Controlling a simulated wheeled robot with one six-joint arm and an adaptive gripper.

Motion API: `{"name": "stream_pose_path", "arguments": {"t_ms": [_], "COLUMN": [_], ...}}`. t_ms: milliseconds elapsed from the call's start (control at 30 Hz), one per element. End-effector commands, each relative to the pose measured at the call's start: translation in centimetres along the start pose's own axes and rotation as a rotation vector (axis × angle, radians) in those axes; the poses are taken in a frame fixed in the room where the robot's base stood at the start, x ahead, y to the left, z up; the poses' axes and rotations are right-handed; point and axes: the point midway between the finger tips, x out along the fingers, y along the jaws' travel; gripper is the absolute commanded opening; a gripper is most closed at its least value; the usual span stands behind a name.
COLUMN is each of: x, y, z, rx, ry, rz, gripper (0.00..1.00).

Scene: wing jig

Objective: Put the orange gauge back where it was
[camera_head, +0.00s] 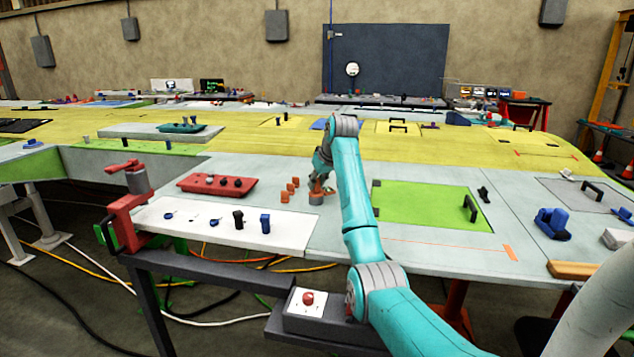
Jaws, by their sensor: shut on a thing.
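My gripper (318,187) points down at the end of my teal arm, low over the grey panel in the middle of the view. It is shut on a small orange piece (316,199), which looks like the orange gauge. The gauge is at or just above the panel surface; I cannot tell whether it touches. My wrist and fingers hide part of it. Several small orange blocks (287,191) stand in a short row just to the left of my gripper.
A red tray (217,185) with dark knobs lies to the left. A white panel (185,232) with blue and black pieces lies in front of it. A green panel (420,205) with a black handle lies to the right. A red clamp (128,210) stands at the front left edge.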

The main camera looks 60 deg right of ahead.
Motion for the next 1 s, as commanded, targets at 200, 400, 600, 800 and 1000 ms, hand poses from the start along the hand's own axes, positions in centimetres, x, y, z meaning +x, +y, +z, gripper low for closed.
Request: {"name": "stream_pose_path", "arguments": {"t_ms": [200, 400, 600, 800, 1000], "x": [-0.1, 0.1, 0.1, -0.6, -3.9], "y": [0.0, 0.0, 0.0, 0.0, 0.1], "z": [-0.1, 0.1, 0.1, -0.1, -0.2], "rx": [-0.001, 0.000, 0.000, -0.001, -0.001], "ry": [0.003, 0.000, 0.000, 0.001, 0.004], "rz": [0.001, 0.000, 0.000, 0.001, 0.002], "gripper": [0.00, 0.48, 0.48, 0.48, 0.48]}}
